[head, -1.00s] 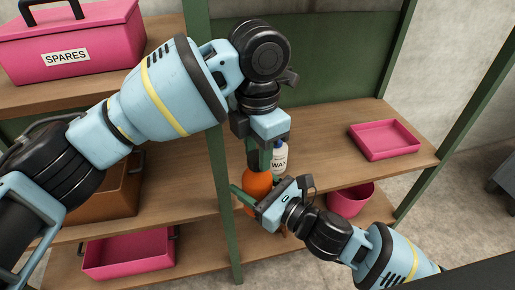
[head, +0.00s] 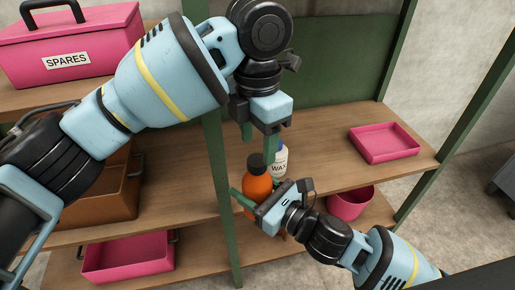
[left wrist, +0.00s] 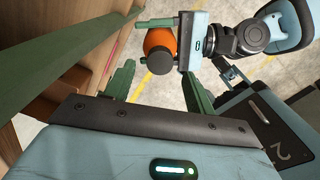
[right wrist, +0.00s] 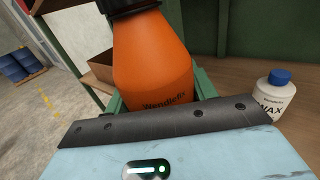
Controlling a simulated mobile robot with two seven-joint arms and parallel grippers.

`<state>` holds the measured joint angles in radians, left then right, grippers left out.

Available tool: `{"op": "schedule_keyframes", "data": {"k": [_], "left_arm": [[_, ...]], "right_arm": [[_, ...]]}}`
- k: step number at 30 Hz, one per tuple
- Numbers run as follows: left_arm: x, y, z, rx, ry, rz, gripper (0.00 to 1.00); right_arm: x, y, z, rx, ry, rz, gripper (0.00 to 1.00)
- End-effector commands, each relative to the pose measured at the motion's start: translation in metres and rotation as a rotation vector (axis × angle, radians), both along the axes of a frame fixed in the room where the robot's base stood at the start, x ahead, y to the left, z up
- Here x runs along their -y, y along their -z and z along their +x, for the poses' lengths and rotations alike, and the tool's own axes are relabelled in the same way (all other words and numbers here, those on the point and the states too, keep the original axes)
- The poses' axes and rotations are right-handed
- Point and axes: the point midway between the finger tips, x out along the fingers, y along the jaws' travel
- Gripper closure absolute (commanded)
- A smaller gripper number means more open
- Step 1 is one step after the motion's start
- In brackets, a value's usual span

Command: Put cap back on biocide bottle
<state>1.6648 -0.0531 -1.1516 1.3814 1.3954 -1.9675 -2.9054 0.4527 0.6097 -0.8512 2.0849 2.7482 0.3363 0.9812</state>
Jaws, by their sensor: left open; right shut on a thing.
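The orange biocide bottle (head: 258,189) is upright in my right gripper (head: 247,200), in front of the lower shelf board. The black cap (head: 257,163) sits on its neck; whether it is fully tightened I cannot tell. My left gripper (head: 259,144) is open and empty just above the cap, fingers pointing down. The left wrist view looks down on the cap (left wrist: 162,62) between and beyond the open fingers. In the right wrist view the orange body (right wrist: 152,65) stands between the right fingers, and the cap is cut off at the top.
A white WAX bottle (head: 280,162) with a blue cap stands on the shelf close behind the orange bottle. A green shelf post (head: 224,200) is just left of it. A pink tray (head: 384,142) is at right; a pink bin (head: 350,202) is below.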

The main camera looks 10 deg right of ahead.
Motion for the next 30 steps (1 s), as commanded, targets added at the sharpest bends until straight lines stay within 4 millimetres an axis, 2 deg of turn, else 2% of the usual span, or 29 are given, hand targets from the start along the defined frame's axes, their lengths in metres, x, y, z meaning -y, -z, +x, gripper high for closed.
{"op": "schedule_keyframes", "data": {"k": [3, 16, 20, 30], "left_arm": [[-0.0001, -0.0089, -0.0003, 0.000, 0.001, 0.001, 0.45], [-0.0002, -0.0094, -0.0002, 0.000, -0.055, 0.001, 0.48], [-0.0002, -0.0105, -0.0001, 0.001, -0.196, 0.002, 0.48], [0.0000, -0.0152, -0.0001, 0.002, -0.742, 0.001, 0.48]], "right_arm": [[-0.0002, -0.0014, 0.0001, 0.003, -0.001, 0.001, 1.00], [-0.0002, -0.0013, 0.0001, 0.003, -0.001, 0.001, 1.00], [-0.0002, -0.0013, 0.0001, 0.003, -0.001, 0.001, 1.00], [-0.0002, -0.0012, 0.0001, 0.003, -0.001, 0.001, 1.00]]}}
